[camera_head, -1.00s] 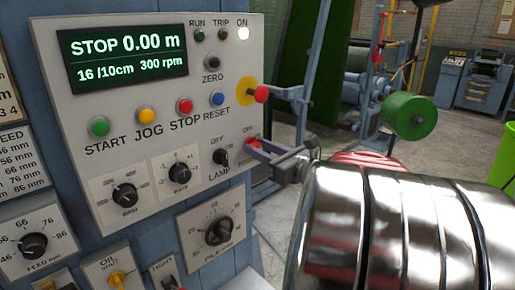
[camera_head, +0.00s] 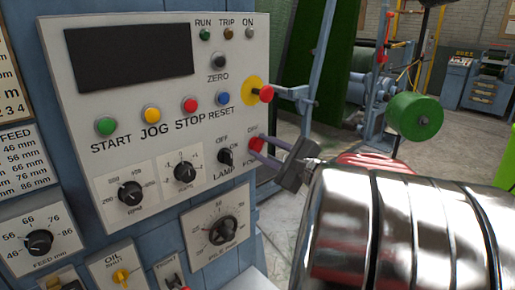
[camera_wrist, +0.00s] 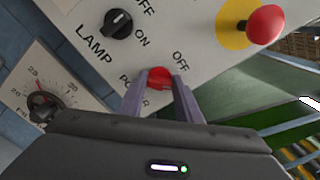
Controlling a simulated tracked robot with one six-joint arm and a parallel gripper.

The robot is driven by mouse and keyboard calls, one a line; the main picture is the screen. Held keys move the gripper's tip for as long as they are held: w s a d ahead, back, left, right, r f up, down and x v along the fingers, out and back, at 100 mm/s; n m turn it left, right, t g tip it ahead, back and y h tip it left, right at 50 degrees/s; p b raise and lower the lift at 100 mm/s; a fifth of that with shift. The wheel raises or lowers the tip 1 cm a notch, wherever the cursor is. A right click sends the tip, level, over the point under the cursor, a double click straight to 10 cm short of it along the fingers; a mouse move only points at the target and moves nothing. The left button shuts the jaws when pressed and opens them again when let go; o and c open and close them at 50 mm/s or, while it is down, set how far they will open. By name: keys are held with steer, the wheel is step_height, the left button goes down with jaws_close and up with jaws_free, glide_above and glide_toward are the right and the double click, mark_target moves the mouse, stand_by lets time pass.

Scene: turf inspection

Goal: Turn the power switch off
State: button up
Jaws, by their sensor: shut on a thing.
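The red power switch (camera_head: 256,145) is at the lower right of the grey control panel (camera_head: 100,20). In the wrist view the red switch (camera_wrist: 158,77) shows between my fingers, with the word OFF above it and POWER partly hidden below. My gripper (camera_head: 260,150) is shut on the switch knob; in the wrist view its two purple-grey fingers (camera_wrist: 161,82) lie on either side of it. The panel's display (camera_head: 130,55) is dark, and the ON lamp (camera_head: 249,32) is unlit.
The black LAMP knob (camera_head: 225,157) is just left of the switch. A red emergency button (camera_head: 266,93) on a yellow disc is above it. START, JOG, STOP and RESET buttons run along the panel. A green roll (camera_head: 413,116) stands behind at right.

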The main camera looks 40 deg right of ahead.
steer(key=n, duration=0.4)
steer(key=shift+a+f+n, duration=0.1)
steer(key=shift+f+n, duration=0.05)
steer(key=shift+n, duration=0.25)
steer(key=shift+f+n, duration=0.15)
steer(key=shift+n, duration=1.85)
steer(key=shift+a, duration=0.1)
steer(key=o, duration=1)
steer(key=shift+o, duration=0.2)
steer(key=shift+s, duration=0.1)
steer(key=shift+s, duration=0.6)
steer(key=s, duration=1.2)
steer(key=shift+s+d, duration=0.2)
steer(key=shift+d, duration=0.05)
